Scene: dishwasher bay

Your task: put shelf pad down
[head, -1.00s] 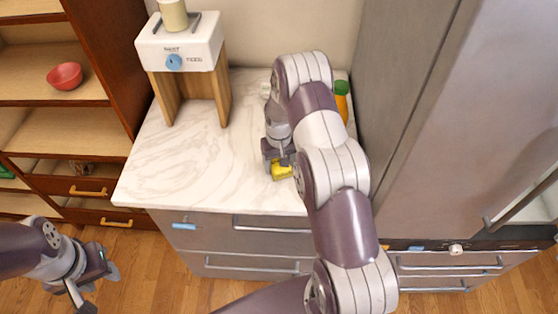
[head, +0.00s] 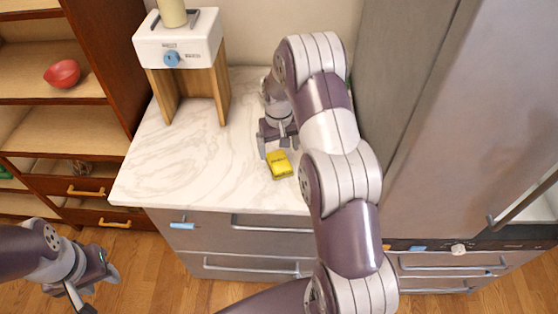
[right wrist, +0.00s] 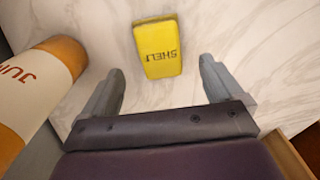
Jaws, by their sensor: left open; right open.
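The yellow shelf pad (head: 279,165) lies flat on the white marble counter (head: 180,160), close to its front edge. In the right wrist view the pad (right wrist: 158,47) shows dark lettering and lies beyond the fingertips, apart from both. My right gripper (head: 276,143) is open and empty just behind the pad in the head view; its two spread fingers also show in the right wrist view (right wrist: 160,88). My left gripper (head: 97,285) is open and empty, low at the left, in front of the counter and over the wooden floor.
A white machine (head: 178,40) on wooden legs stands at the back left of the counter. An orange and white container (right wrist: 40,90) stands left of my right gripper in the wrist view. The counter's middle is clear.

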